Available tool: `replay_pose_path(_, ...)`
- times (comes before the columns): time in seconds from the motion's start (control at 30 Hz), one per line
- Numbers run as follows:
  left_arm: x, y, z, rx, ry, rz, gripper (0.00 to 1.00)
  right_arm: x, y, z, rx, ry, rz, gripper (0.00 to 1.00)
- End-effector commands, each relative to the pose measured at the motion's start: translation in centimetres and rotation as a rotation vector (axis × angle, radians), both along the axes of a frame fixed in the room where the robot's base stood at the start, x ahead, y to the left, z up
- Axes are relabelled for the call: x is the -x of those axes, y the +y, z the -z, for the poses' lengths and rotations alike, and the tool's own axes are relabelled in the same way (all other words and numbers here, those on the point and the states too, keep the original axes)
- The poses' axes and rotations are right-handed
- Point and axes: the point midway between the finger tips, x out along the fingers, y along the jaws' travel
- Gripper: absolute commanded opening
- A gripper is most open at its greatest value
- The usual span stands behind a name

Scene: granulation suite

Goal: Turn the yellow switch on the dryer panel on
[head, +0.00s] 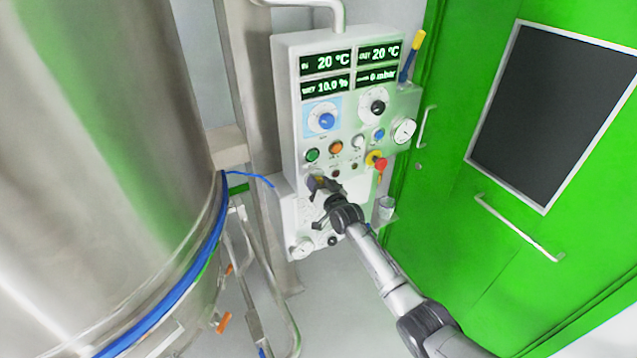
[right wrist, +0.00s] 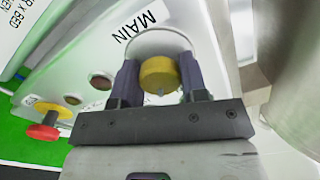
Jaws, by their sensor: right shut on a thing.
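The dryer panel (head: 290,130) is a white upright box with lit displays, in the middle of the head view. The yellow switch (right wrist: 159,74) is a round knob on a white base under the label MAIN in the right wrist view. In the head view my right gripper (head: 319,187) is at the lower part of the panel and covers most of the switch. In the right wrist view its dark fingers stand on both sides of the knob, shut on it. The knob's pointer is not clear, so its setting cannot be told. My left gripper is not in view.
A red stop button (head: 381,164) sits right of the gripper; it also shows in the right wrist view (right wrist: 44,131). Dials and coloured buttons lie above. A large steel vessel (head: 100,150) fills the left. A green door (head: 440,180) stands at right.

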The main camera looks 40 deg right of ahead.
Motion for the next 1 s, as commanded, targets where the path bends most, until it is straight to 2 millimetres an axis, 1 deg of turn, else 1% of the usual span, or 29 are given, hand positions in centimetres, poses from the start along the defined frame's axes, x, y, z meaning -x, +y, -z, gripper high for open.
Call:
replay_pose_path(0.57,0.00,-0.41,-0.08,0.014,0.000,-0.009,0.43,-0.01,0.00,-0.03,-0.030,-0.006,0.000,0.16)
replay_pose_path(0.6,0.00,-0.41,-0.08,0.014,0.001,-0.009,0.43,-0.01,-0.01,-0.03,-0.030,-0.006,0.000,0.42)
replay_pose_path(0.83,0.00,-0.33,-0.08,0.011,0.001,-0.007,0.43,-0.01,0.00,-0.02,-0.029,-0.005,0.000,0.64)
replay_pose_path(0.87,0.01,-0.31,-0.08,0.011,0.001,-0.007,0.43,-0.01,0.00,-0.01,-0.029,-0.005,0.000,0.66)
replay_pose_path(1.0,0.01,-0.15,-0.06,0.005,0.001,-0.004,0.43,0.00,0.01,-0.01,-0.029,-0.005,0.000,0.66)
